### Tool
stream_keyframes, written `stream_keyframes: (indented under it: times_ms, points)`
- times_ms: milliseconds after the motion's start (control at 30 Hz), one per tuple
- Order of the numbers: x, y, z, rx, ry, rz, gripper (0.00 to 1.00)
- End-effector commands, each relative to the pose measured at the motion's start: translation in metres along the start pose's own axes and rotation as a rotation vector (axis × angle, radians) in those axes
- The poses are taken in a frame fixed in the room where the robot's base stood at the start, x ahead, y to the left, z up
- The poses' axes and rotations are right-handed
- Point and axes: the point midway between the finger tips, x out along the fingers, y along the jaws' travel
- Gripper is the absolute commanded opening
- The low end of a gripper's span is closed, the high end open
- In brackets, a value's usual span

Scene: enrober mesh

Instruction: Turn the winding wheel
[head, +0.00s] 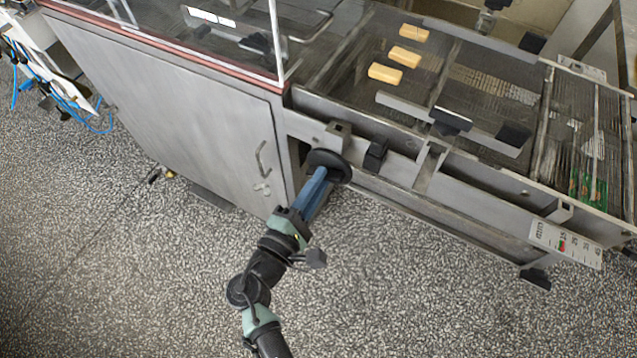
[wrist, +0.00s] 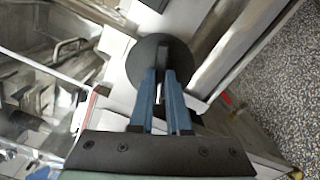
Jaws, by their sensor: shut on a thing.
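The winding wheel (head: 329,160) is a dark round disc on the near side of the machine, by the corner where the cabinet meets the conveyor frame. In the wrist view the wheel (wrist: 150,58) fills the upper middle. My gripper (head: 322,172) reaches it from below. Its two blue fingers also show in the wrist view (wrist: 160,75), with their tips at the wheel. They are shut on a part of the wheel, perhaps a handle, which the fingers mostly hide.
A steel cabinet (head: 170,110) with a door handle stands left of the wheel. The mesh conveyor (head: 480,75) carries several yellow bars (head: 385,73). A black block (head: 375,154) sits just right of the wheel. A scale plate (head: 565,245) hangs at the right. The speckled floor in front is clear.

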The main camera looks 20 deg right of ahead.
Motion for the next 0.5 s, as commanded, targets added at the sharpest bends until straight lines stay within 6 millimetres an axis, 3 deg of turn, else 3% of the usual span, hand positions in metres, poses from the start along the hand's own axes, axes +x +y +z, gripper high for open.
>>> stream_keyframes:
  times_ms: [200,500]
  points:
    - [-0.0004,-0.0026,-0.0020,0.156,0.001,0.003,0.00]
    - [-0.0004,0.0000,-0.0006,0.177,0.002,0.001,0.00]
